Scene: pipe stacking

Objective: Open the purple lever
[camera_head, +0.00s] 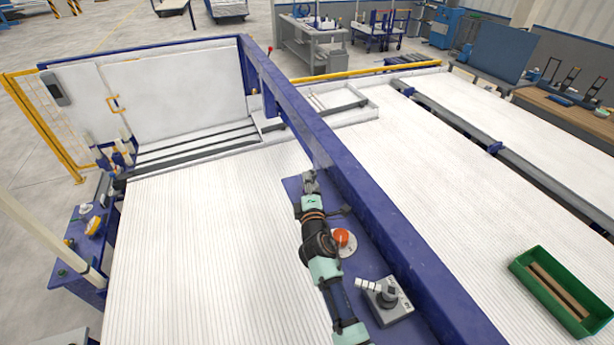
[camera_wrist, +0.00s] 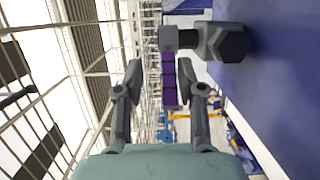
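In the wrist view, a purple segmented strip (camera_wrist: 169,83), which looks like the lever, extends below a dark grey fitting (camera_wrist: 207,41). The fitting projects from a blue surface at the right. My gripper (camera_wrist: 160,72) is open, with one finger on each side of the strip in the picture. The strip appears closer to the right finger; I cannot tell whether they touch or how deep it lies between them. In the head view, my gripper (camera_head: 310,180) is beside the blue beam, and the lever cannot be made out there.
The long blue beam (camera_head: 330,135) runs close along my arm's right side. A red button (camera_head: 341,237) and a grey joystick box (camera_head: 386,300) are beside the arm. A green crate (camera_head: 565,290) is at the right. The white slatted surface (camera_head: 210,240) to the left is clear.

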